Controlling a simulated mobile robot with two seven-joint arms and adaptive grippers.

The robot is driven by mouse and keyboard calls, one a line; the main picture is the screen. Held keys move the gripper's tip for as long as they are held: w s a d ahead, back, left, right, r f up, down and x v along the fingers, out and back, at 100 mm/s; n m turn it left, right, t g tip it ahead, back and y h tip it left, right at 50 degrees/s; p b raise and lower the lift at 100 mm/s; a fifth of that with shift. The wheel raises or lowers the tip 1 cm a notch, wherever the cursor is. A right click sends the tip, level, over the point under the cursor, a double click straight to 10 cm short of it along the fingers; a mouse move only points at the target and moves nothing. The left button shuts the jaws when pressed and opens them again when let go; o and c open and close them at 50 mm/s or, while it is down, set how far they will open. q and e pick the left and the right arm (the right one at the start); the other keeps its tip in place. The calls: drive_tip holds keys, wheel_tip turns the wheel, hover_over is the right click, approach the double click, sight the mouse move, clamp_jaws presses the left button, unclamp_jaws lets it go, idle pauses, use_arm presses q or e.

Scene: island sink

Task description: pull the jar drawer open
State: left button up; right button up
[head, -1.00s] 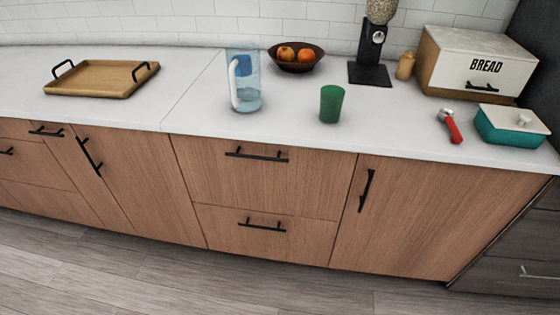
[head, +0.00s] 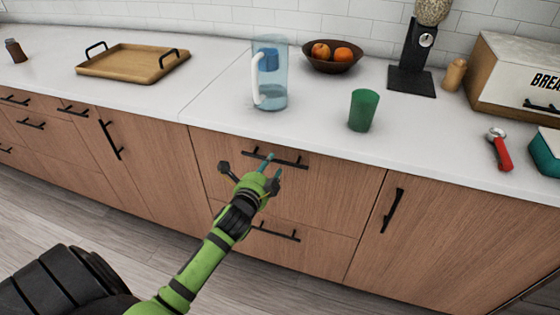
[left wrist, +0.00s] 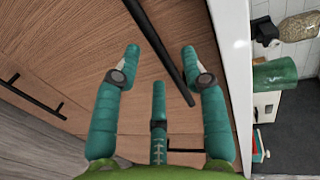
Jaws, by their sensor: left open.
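The upper wooden drawer (head: 310,185) sits under the counter below the pitcher, with a black bar handle (head: 282,161). It looks shut. No label shows which drawer is the jar drawer. My left gripper (head: 250,169) is open in front of that drawer, at the left part of the handle. In the left wrist view, the handle (left wrist: 160,52) runs diagonally between the spread teal fingers of my left gripper (left wrist: 158,62). I cannot tell whether they touch. The lower drawer handle also shows in the left wrist view (left wrist: 36,97). My right gripper is not in view.
The lower drawer's handle (head: 276,231) is just below my gripper. A cabinet handle (head: 392,210) stands to the right. The counter above holds a blue pitcher (head: 271,85), a green cup (head: 363,110), a fruit bowl (head: 333,65) and a wooden tray (head: 130,65).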

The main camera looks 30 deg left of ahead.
use_arm(q)
drive_tip(key=x, duration=0.4)
drive_tip(key=shift+f, duration=0.1)
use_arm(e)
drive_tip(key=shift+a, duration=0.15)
use_arm(q)
clamp_jaws()
